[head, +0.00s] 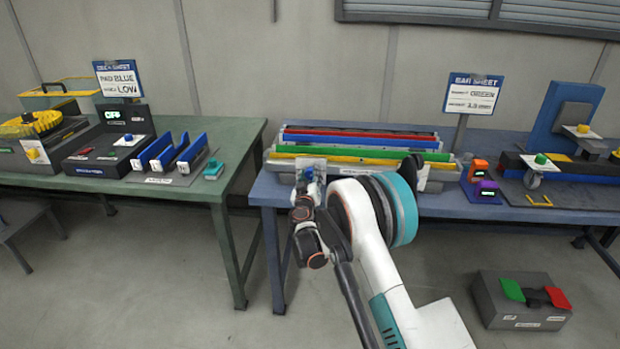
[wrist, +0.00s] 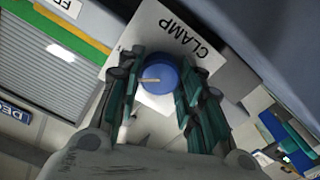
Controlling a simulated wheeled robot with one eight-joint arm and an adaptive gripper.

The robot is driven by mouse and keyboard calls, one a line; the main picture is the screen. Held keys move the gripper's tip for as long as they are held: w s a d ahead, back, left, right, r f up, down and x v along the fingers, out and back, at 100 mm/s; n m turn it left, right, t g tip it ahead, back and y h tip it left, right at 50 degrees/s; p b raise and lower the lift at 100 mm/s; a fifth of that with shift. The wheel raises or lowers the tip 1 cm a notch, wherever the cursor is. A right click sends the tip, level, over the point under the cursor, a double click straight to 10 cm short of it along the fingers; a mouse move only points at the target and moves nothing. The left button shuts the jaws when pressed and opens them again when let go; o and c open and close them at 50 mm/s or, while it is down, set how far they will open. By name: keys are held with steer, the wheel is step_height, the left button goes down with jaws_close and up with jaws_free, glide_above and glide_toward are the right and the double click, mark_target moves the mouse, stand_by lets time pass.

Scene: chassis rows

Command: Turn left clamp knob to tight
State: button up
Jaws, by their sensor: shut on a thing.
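The left clamp knob is a round blue knob (wrist: 160,78) with a pale pointer line. It sits on a white plate marked CLAMP (wrist: 150,30) in the wrist view. In the head view the knob (head: 308,174) shows small at the left end of the bar rack on the blue table, partly hidden by my gripper. My gripper (wrist: 158,92) has one finger on each side of the knob and is shut on it. Any tight or loose marking on the plate cannot be read.
Red, blue, green and yellow bars (head: 360,153) lie along the rack. A sign (head: 473,94) stands behind it. Orange and purple blocks (head: 480,170) sit to its right. A green table (head: 240,150) stands to the left, across a narrow gap. A pedal box (head: 520,305) is on the floor.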

steer(key=m, duration=0.6)
steer(key=shift+f+m, duration=0.1)
steer(key=shift+m, duration=0.3)
stand_by(0.4)
steer(key=o, duration=1.1)
steer(key=shift+c, duration=0.2)
steer(key=s, duration=1.2)
steer(key=shift+a, duration=0.2)
